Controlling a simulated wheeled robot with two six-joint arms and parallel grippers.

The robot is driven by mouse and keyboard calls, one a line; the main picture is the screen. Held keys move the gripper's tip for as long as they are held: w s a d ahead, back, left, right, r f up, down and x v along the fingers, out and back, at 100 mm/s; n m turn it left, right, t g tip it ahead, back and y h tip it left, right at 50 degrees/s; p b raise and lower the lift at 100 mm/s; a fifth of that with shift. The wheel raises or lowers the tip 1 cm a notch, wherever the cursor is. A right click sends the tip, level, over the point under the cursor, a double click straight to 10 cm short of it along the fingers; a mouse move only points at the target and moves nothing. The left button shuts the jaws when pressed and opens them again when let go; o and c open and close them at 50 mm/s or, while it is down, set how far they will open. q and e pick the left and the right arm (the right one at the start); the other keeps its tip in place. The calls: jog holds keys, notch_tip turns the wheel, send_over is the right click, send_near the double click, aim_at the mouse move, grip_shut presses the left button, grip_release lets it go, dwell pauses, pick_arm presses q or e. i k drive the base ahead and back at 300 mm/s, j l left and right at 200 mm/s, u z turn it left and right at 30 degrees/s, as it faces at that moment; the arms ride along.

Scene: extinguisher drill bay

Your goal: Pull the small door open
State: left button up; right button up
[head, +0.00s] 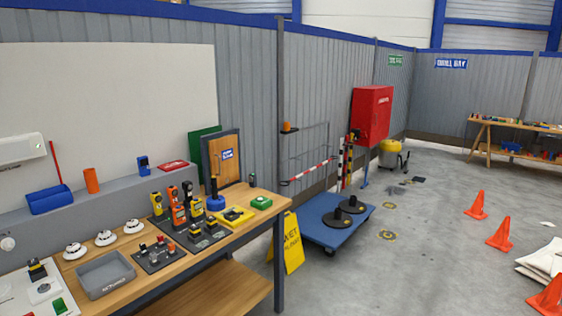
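A small wooden door panel (224,169) with a blue label stands upright in a dark frame at the far right end of the workbench (262,213). It looks shut; I cannot make out a handle. A red cabinet (373,116) stands farther back by the grey wall, and its front also looks closed. I cannot tell for certain which of the two the task means. Neither of my grippers shows in the head view.
Several yellow and black devices (178,215) and a grey tray (105,274) crowd the bench in front of the panel. A yellow sign (292,243) and a blue platform cart (322,220) stand right of the bench. Orange cones (499,234) stand at right; the floor between is mostly clear.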

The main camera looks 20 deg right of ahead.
aim_at(223, 152)
jog(key=z, duration=0.4)
jog(key=i+l, duration=0.3)
jog(key=i, duration=0.25)
jog(key=i+l+u, duration=0.1)
jog(key=i+l, duration=0.2)
jog(key=i, duration=0.2)
jog(key=i+l, duration=0.35)
jog(key=i, duration=0.2)
jog(key=i+l, duration=0.35)
jog(key=i, duration=0.15)
jog(key=j+u, duration=0.05)
